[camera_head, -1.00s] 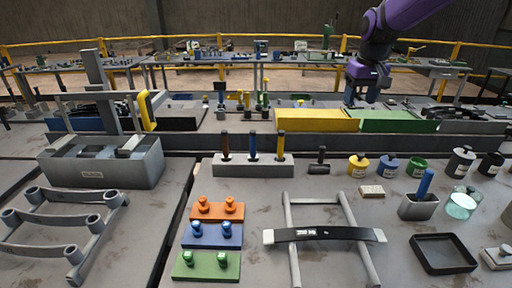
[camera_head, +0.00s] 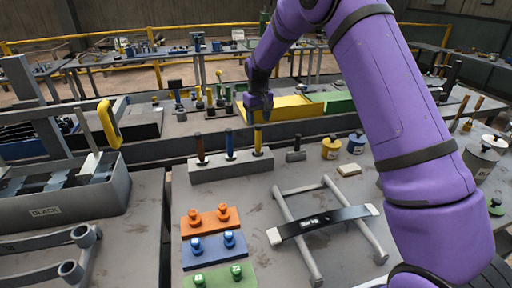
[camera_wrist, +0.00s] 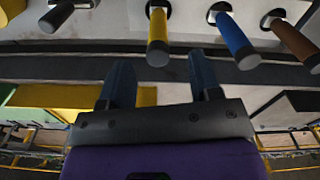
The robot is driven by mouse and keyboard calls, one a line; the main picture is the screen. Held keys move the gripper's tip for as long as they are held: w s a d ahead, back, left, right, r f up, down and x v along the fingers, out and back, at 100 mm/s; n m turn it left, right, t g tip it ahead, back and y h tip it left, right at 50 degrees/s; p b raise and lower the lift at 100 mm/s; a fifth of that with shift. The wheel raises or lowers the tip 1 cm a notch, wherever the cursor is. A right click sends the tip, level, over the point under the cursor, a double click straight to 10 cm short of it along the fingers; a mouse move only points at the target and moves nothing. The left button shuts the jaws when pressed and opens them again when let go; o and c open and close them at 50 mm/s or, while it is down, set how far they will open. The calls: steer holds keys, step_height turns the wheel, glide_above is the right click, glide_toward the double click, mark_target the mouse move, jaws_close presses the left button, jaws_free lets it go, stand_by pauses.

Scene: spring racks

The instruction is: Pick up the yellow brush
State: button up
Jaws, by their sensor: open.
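The yellow brush (camera_head: 258,139) stands upright by its handle in the right slot of a pale grey block (camera_head: 215,171). A blue brush (camera_head: 230,146) and a brown brush (camera_head: 200,149) stand to its left in the same block. My gripper (camera_head: 258,108) points down just above the yellow handle. In the wrist view, my gripper (camera_wrist: 160,68) is open and empty. The yellow handle (camera_wrist: 157,38) lines up with the gap between its fingers, its end close to the fingertips. The brush ends down in the block are hidden.
Coloured plates with knobs, including an orange one (camera_head: 211,220), lie in front of the block. A black strap (camera_head: 320,223) lies across a grey frame at right. A yellow pot (camera_head: 331,148) stands right of the block.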

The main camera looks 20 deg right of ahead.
mark_target(258, 125)
steer(key=shift+w+d+f, duration=0.1)
steer(key=shift+w+f, duration=0.05)
steer(key=shift+f, duration=1.55)
steer(key=shift+w+f, duration=0.15)
steer(key=shift+f, duration=1.55)
steer(key=c, duration=1)
